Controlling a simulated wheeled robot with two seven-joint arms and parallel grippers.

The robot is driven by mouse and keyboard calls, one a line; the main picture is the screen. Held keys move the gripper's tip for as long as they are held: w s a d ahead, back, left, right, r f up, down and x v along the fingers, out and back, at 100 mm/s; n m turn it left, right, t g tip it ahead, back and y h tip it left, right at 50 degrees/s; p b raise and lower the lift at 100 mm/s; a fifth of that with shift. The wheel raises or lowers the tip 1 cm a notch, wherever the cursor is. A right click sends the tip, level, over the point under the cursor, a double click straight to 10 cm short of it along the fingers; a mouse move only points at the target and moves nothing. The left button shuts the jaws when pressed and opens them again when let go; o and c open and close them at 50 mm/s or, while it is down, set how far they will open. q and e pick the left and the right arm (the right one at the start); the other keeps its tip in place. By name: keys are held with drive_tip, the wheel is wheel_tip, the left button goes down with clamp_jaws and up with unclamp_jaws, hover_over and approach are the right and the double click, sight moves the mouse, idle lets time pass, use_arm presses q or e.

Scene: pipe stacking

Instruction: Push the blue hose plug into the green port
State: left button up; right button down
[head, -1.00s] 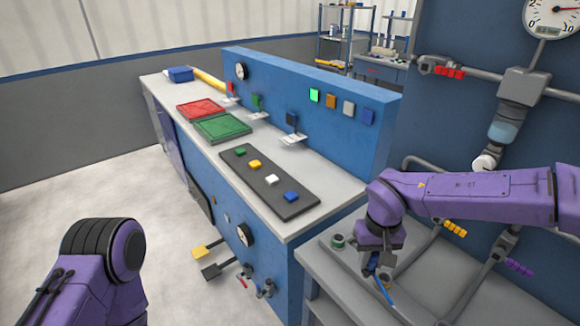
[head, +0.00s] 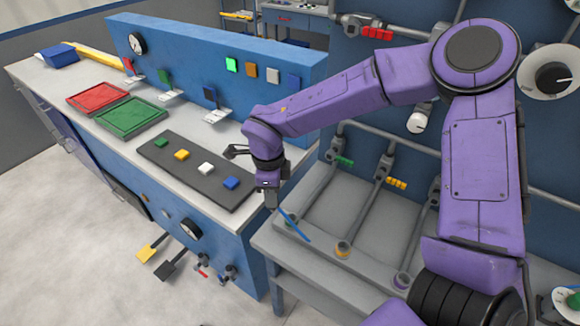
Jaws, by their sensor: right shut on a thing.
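My right gripper (head: 271,200) points down over the left end of the grey pipe bench, at the right end of the blue console. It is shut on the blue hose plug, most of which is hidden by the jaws. A thin blue hose (head: 296,227) slopes down to the right from the jaws. The green port does not show clearly; the gripper and hose cover the bench's left end. A yellow-ringed port (head: 343,248) and a purple-ringed port (head: 402,281) show farther right. I cannot tell whether the plug touches a port. My left gripper is out of view.
The pipe bench (head: 330,212) carries sloping grey pipes with a green valve handle (head: 344,161) and a yellow valve handle (head: 397,183). The blue console (head: 215,255) stands close on the left, with a dark button panel (head: 193,173) on top. My right arm covers much of the right side.

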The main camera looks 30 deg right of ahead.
drive_tip(key=s+d+r+m+p, duration=0.1)
drive_tip(key=d+r+m+p, duration=0.1)
drive_tip(key=m, duration=1.2)
drive_tip(key=s+d+r+m+p, duration=0.1)
drive_tip(key=d+r+m+p, duration=0.15)
drive_tip(key=m, duration=1.15)
wheel_tip(320, 180, down, 9)
drive_tip(key=b, duration=0.7)
drive_tip(key=shift+w+r+m, duration=0.15)
drive_tip(key=shift+r+m, duration=0.05)
drive_tip(key=shift+m, duration=0.1)
drive_tip(key=shift+f, duration=0.15)
drive_tip(key=shift+f+b, duration=0.55)
drive_tip(key=shift+b, duration=0.15)
drive_tip(key=shift+f+b, duration=0.95)
drive_tip(key=c, duration=0.8)
unclamp_jaws()
